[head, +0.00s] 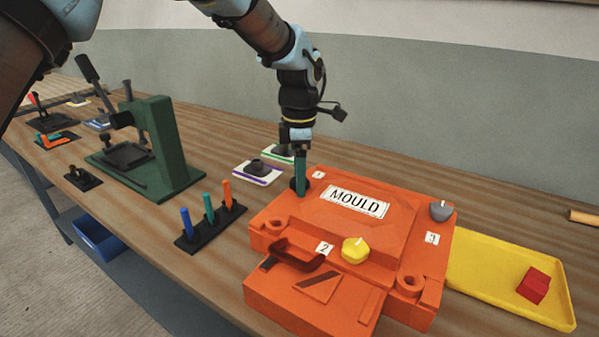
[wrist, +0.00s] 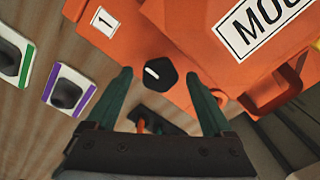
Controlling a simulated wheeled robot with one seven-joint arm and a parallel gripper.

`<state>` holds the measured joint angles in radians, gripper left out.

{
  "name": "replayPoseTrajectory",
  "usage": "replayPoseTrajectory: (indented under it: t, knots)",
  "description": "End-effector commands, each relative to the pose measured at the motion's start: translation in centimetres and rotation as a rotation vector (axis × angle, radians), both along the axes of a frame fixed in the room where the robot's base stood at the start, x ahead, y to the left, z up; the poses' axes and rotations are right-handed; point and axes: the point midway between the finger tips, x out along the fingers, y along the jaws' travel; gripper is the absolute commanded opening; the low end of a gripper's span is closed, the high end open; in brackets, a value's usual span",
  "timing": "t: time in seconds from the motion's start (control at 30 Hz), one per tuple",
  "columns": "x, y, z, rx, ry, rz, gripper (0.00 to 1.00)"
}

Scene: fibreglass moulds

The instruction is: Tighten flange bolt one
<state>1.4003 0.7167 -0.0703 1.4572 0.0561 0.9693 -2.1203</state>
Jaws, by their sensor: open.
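The orange mould (head: 283,215) with a MOULD label lies on the bench. Flange bolt one is a black knob (wrist: 160,73) with a white line on top, by the label "1" (head: 318,174). In the head view only a dark edge of it (head: 293,184) shows beside my fingers. My gripper (head: 301,190) points down over that corner of the mould. In the wrist view my gripper (wrist: 158,76) is open, its two green fingers on either side of the knob with gaps; whether the tips reach down around it I cannot tell.
A yellow knob (head: 355,250) by label 2 and a grey knob (head: 441,210) by label 3 stand on the mould. A dark clamp handle (head: 298,258) lies in front. A rack of coloured tools (head: 212,228) and a green press (head: 165,150) stand left; a yellow tray (head: 490,270) lies right.

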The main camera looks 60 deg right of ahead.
Motion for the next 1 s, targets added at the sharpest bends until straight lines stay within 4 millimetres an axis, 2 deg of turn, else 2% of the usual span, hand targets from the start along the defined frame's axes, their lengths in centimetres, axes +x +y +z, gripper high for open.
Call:
replayPoseTrajectory:
  t: [0.23,1.0]
  knots:
    - [-0.01,0.01,-0.06,0.000,0.000,0.000,0.85]
    - [-0.03,0.02,-0.01,0.001,0.001,-0.001,0.00]
